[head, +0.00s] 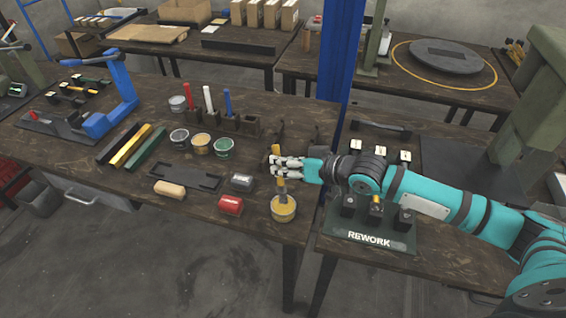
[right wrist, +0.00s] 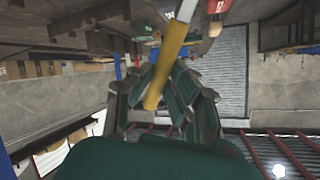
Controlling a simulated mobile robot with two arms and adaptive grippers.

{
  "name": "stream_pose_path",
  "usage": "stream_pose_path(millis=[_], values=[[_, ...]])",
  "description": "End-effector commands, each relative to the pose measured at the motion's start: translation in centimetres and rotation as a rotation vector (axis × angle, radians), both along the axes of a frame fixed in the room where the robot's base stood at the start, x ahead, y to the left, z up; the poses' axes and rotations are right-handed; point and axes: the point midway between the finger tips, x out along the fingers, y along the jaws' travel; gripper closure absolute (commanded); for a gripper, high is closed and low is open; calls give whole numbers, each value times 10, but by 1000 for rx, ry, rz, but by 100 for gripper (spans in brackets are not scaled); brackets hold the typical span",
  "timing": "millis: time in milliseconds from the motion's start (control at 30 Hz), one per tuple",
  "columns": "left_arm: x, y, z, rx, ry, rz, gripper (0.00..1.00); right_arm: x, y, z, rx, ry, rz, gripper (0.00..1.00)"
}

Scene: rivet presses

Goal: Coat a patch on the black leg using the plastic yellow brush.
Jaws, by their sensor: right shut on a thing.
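My right gripper (head: 279,166) is shut on the yellow brush (head: 281,185), which also shows between the fingers in the right wrist view (right wrist: 168,68). The brush points down over a small tin of yellow paint (head: 283,212) at the table's front right. Its lower end is at or in the tin's mouth; I cannot tell whether it touches the paint. The black leg (head: 118,143) appears to be the black bar lying at the table's left, beside a yellow bar (head: 131,147) and a green bar (head: 147,148). My left gripper is not in view.
A flat dark tray (head: 185,176) and several open tins lie mid-table. A blue press (head: 120,85) stands left. The REWORK stand (head: 368,237) is right.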

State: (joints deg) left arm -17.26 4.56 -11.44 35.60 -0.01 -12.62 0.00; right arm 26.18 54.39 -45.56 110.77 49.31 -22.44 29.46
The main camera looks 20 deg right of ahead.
Motion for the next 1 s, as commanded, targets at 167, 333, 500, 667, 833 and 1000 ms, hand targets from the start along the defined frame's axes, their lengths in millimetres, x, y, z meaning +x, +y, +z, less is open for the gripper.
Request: stream_pose_path(millis=[167, 333, 500, 667, 833, 1000], values=[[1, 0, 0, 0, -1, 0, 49, 0, 0, -1, 0, 0, 0, 100], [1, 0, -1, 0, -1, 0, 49, 0, 0, -3, 0, 0, 0, 100], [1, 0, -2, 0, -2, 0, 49, 0, 0, -5, 0, 0, 0, 100], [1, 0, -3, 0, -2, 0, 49, 0, 0, -7, 0, 0, 0, 100], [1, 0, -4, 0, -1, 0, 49, 0, 0, -9, 0, 0, 0, 100], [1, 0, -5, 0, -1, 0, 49, 0, 0, -11, 0, 0, 0, 100]])
